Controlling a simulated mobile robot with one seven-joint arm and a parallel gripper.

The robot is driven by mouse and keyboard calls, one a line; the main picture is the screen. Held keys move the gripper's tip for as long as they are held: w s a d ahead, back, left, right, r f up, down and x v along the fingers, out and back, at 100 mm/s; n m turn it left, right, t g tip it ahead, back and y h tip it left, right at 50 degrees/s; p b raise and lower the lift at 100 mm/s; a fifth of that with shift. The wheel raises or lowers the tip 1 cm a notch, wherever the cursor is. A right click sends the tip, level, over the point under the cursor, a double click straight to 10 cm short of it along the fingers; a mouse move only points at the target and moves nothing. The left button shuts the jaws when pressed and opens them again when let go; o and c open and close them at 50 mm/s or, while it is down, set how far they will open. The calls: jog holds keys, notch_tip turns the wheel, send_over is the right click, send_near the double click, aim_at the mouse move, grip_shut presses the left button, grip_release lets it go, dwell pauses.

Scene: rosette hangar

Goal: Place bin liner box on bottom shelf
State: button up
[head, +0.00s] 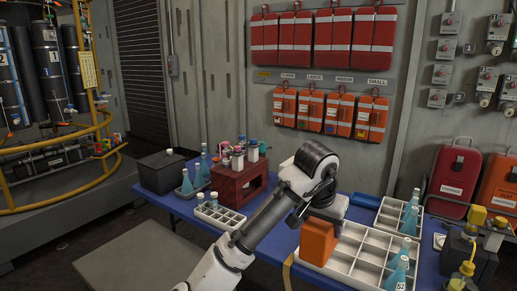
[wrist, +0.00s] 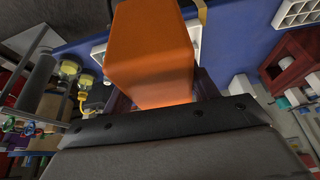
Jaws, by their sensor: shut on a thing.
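The bin liner box appears as a plain orange box (head: 318,241) over the white divided tray on the blue table; no label on it can be read. In the wrist view the same orange box (wrist: 153,50) fills the upper middle, held at the jaws. My gripper (head: 326,214) is shut on it from above, its fingers mostly hidden by the box and my wrist. I cannot tell whether the box touches the tray. No bottom shelf can be clearly made out in either view.
The blue table (head: 262,235) carries a white divided tray (head: 345,262) with blue bottles, a small white tray (head: 219,217), a dark red rack (head: 240,185) and a black box (head: 162,172). Red cases hang behind. A yellow-framed rack (head: 103,130) stands left.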

jog(key=w+a+f+n+y, duration=0.1)
jog(key=a+f, duration=0.4)
jog(key=f, duration=0.6)
jog(key=w+a+f+n, duration=0.3)
jog(key=w+a+f, duration=0.1)
jog(key=f, duration=0.7)
jog(key=w+a+f+n+y, duration=0.1)
jog(key=a+f, duration=0.4)
jog(key=f, duration=0.6)
jog(key=shift+w+a+f+n+t+y, duration=0.2)
jog(key=shift+w+a+n+t+y, duration=0.15)
jog(key=shift+w+n, duration=0.5)
jog(key=shift+s+a+f, duration=0.15)
jog(key=shift+s, duration=0.15)
jog(key=s+f, duration=1.5)
jog(key=f, duration=0.1)
jog(key=shift+s+f, duration=0.35)
